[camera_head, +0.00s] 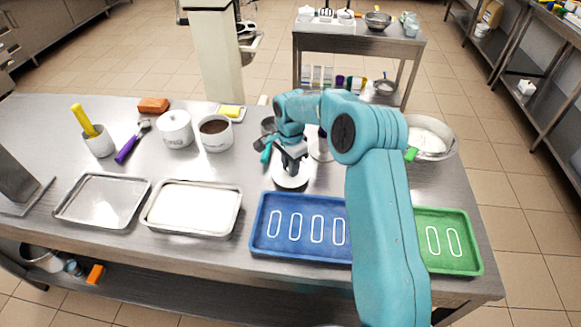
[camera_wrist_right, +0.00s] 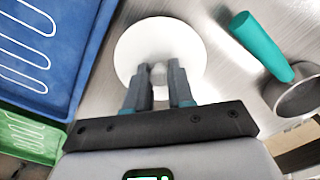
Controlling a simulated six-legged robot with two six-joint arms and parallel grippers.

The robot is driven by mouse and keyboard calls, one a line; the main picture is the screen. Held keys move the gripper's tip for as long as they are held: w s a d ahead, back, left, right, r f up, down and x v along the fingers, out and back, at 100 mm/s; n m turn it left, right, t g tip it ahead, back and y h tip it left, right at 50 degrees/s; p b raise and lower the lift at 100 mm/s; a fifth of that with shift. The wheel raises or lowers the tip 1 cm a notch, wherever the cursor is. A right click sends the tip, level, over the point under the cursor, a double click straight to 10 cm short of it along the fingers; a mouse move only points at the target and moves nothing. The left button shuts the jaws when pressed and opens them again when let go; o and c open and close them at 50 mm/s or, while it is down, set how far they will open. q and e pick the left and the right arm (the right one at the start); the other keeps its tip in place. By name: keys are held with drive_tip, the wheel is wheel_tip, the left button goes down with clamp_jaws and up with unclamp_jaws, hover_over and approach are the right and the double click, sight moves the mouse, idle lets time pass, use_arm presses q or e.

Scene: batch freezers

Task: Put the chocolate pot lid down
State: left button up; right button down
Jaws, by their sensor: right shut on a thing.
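The chocolate pot lid (camera_head: 291,178) is a round white disc under my right gripper (camera_head: 292,152), over the bare metal counter just above the blue tray. In the right wrist view the lid (camera_wrist_right: 143,37) is seen from above, and my right gripper (camera_wrist_right: 159,80) is shut on its small knob. I cannot tell whether the lid touches the counter. The chocolate pot (camera_head: 216,141) is white, without a lid, and shows dark brown contents; it stands left of the gripper. My left gripper is not in view.
A blue tray (camera_head: 262,246) and a green tray (camera_head: 470,268) lie along the front edge. A teal-handled pan (camera_wrist_right: 297,97) is close right of the lid in the wrist view. Counter between chocolate pot and lid is clear.

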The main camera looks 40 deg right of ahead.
drive_tip(key=shift+w+f, duration=0.15)
drive_tip(key=shift+f, duration=0.75)
drive_tip(key=shift+s+r, duration=0.15)
drive_tip(key=shift+s, duration=0.05)
drive_tip(key=shift+w+f, duration=0.1)
drive_tip(key=shift+f, duration=0.2)
drive_tip(key=c, duration=1)
unclamp_jaws()
drive_tip(key=shift+w, duration=0.1)
drive_tip(key=shift+r, duration=0.1)
